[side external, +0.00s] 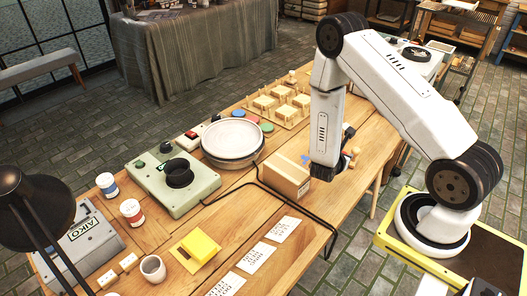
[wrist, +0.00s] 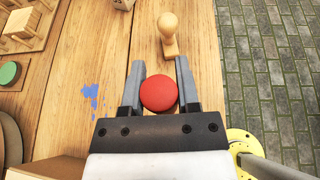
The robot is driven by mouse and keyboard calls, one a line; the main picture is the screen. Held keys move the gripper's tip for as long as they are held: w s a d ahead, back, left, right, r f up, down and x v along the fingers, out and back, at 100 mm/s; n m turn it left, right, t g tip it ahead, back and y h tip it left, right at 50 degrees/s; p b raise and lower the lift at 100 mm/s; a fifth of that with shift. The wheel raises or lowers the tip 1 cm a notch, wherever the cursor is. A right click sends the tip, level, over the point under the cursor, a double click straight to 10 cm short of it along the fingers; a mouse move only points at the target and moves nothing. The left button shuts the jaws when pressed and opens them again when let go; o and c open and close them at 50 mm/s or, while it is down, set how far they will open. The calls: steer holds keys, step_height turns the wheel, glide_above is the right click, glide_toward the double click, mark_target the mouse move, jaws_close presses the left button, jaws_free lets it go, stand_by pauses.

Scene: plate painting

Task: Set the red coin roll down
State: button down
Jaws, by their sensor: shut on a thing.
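The red coin roll (wrist: 159,93) shows in the wrist view as a round red end between my fingers. My gripper (wrist: 160,78) is shut on it, with one dark finger on each side. In the side external view my gripper (side external: 345,162) is over the far right part of the wooden table, just right of the cardboard box. The roll cannot be made out there. How high its lower end is above the table cannot be told.
A wooden-handled stamp (wrist: 169,38) stands just beyond my fingertips. A blue paint mark (wrist: 90,92) is on the wood to the left. The cardboard box (side external: 285,178) is close by. The table's right edge is near, with brick floor (wrist: 265,70) beyond.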

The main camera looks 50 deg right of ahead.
steer(key=shift+f, duration=1.7)
steer(key=shift+f, duration=0.1)
steer(key=shift+f, duration=1.7)
steer(key=shift+f, duration=0.1)
steer(key=shift+c, duration=1.7)
jaws_free()
steer(key=shift+v, duration=6.05)
